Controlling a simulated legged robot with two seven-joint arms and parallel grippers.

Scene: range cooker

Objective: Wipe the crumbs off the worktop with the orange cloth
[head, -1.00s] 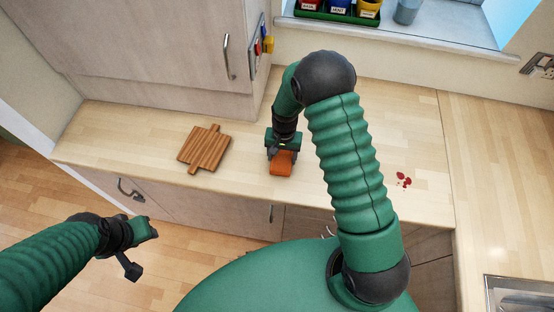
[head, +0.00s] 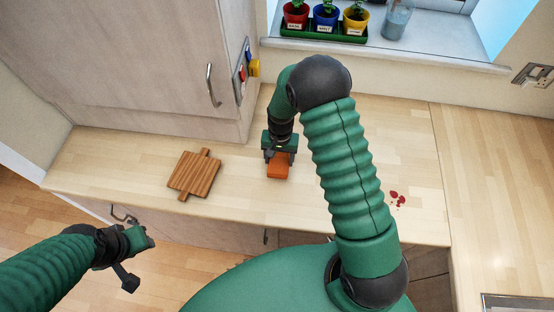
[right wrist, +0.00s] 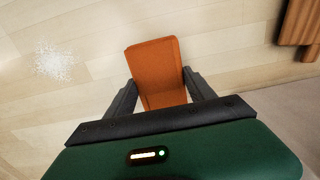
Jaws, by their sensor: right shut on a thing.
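My right gripper (head: 279,159) is shut on the orange cloth (head: 278,171), a folded block, over the worktop (head: 240,200) right of the cutting board. The right wrist view shows the cloth (right wrist: 157,72) between the two fingers. I cannot tell whether it touches the worktop. In that view a patch of pale crumbs (right wrist: 55,63) lies left of the cloth, apart from it. The crumbs do not show in the head view, where my right arm covers part of the worktop. My left gripper (head: 140,262) is open and empty, in front of the worktop's edge.
A wooden cutting board (head: 195,174) lies on the left of the worktop. A tall cupboard (head: 150,60) stands at the back left. Potted plants in a green tray (head: 325,35) and a glass (head: 397,20) stand on the windowsill.

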